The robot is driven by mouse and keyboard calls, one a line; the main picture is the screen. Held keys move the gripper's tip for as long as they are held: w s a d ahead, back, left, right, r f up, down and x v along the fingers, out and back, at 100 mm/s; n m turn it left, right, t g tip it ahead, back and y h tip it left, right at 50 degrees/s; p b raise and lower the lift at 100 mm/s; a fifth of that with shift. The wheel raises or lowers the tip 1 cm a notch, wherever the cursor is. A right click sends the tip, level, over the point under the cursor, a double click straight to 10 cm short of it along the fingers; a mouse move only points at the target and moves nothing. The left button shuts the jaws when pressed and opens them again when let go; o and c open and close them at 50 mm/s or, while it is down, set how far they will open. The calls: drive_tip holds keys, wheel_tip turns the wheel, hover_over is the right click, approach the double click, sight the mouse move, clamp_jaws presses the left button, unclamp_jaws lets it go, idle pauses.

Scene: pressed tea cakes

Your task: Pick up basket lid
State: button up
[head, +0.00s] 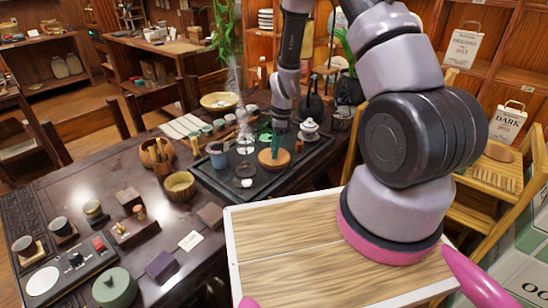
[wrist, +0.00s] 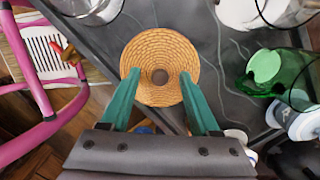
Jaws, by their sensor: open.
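The basket lid (wrist: 160,48) is a round, woven, tan-brown disc with a dark round centre. It lies flat on the dark tea tray (head: 222,183). In the head view the lid (head: 267,160) shows as an orange-brown disc near the tray's front right. My gripper (wrist: 160,74) is open, its two green fingers apart over the lid, one on each side of its centre. It also shows in the head view (head: 277,148), pointing down at the lid. Whether the fingertips touch the lid is not clear.
A white lidded bowl (head: 309,129) stands behind right of the lid. A green glass vessel (wrist: 265,72) is close to its right in the wrist view. Small cups (head: 218,155) stand left on the tray. A woven bowl (head: 180,185) sits beside the tray. The table's front left holds boxes and jars.

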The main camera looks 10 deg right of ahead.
clamp_jaws()
